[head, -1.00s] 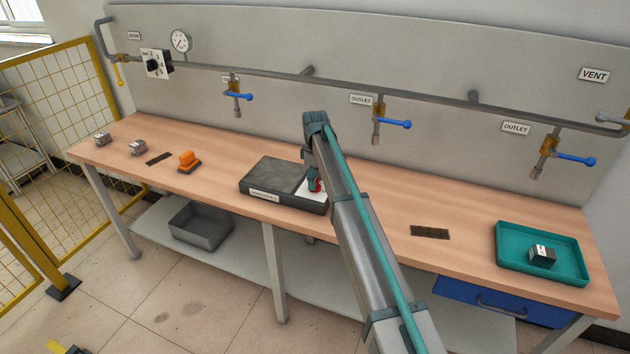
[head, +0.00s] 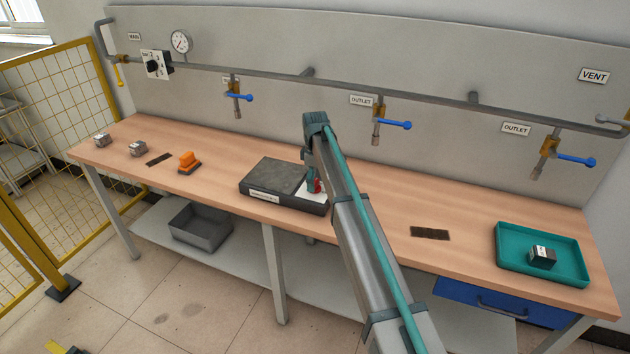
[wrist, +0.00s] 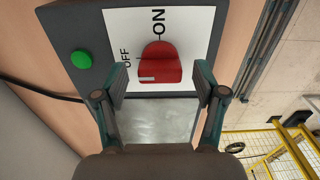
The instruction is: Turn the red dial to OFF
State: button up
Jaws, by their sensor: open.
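The red dial (wrist: 160,63) sits on a white plate (wrist: 196,22) marked ON at the top and OFF at the left in the wrist view. It has a small pale mark near its lower left edge; I cannot tell its exact setting. My gripper (wrist: 160,82) is open, with one finger on each side of the dial's lower part; contact is not clear. In the head view, the dial (head: 317,187) is mostly hidden by my gripper (head: 312,184). The dark heater (head: 272,176) stands mid-bench, with a green button (wrist: 81,60) beside the plate.
The wooden bench (head: 380,214) is clear around the heater. An orange object (head: 188,160) lies to the left, and a teal tray (head: 515,262) holding a small block (head: 542,257) lies to the right. A pipe with blue-handled valves (head: 395,125) runs along the back wall.

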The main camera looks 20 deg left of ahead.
notch_tip(320, 180, up, 12)
dwell(0.6)
